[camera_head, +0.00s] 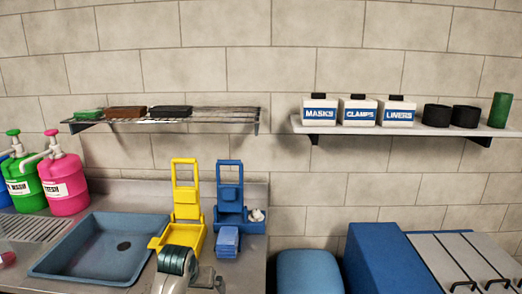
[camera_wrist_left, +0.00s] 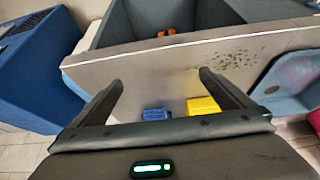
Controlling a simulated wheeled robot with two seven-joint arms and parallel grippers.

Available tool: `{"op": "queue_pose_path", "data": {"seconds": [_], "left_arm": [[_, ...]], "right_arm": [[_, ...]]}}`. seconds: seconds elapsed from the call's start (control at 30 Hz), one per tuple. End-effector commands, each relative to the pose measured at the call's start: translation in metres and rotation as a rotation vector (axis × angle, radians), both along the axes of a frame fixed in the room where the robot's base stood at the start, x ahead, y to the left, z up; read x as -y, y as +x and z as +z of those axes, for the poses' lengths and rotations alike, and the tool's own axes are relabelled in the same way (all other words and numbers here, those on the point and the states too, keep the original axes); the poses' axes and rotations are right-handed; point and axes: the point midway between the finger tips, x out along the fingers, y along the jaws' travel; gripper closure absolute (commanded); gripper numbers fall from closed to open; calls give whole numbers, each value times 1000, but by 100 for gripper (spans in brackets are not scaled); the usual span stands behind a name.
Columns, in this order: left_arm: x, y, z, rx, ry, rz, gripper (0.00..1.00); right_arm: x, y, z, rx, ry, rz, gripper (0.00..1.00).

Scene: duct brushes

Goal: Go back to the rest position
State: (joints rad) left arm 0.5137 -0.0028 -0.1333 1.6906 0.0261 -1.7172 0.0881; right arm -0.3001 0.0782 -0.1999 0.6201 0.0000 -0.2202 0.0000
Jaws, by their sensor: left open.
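My left gripper (camera_wrist_left: 160,78) shows in the left wrist view with its two dark fingers spread wide apart. Nothing is between the fingers. Part of my left arm also shows low in the head view, in front of the yellow stand (camera_head: 187,205); the fingertips cannot be made out there. The blue stand (camera_head: 229,190) is just right of the yellow one on the counter. In the left wrist view, small blue and yellow pieces show beyond the gripper, apart from it. My right gripper is in neither view.
A blue sink basin (camera_head: 95,250) is at the left, with green (camera_head: 28,180) and pink (camera_head: 66,185) pump bottles behind. Wall shelves (camera_head: 180,116) and (camera_head: 400,127) hold brushes, labelled boxes and cups. Blue bins (camera_head: 310,272) and a handled grey unit (camera_head: 465,255) stand right.

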Motion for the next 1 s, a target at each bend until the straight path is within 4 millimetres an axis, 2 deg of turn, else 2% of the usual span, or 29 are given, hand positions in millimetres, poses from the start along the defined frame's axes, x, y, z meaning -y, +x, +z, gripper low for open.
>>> {"op": "queue_pose_path", "data": {"seconds": [0.03,0.2,0.37,0.5,0.63,0.8,1.0], "left_arm": [[-4,-20,-19,-12,2,-1,0],[-12,-82,-67,-38,11,-10,0],[-20,-145,-102,-62,22,-22,0],[-26,-204,-124,-84,29,-33,0],[-31,-258,-138,-104,37,-47,0],[-36,-327,-144,-127,44,-66,0],[-39,-377,-142,-145,49,-82,0]], "right_arm": [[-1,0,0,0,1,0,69],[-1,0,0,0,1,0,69],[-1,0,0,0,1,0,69],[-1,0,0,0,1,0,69],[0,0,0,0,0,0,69],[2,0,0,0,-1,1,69],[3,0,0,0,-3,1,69]]}}
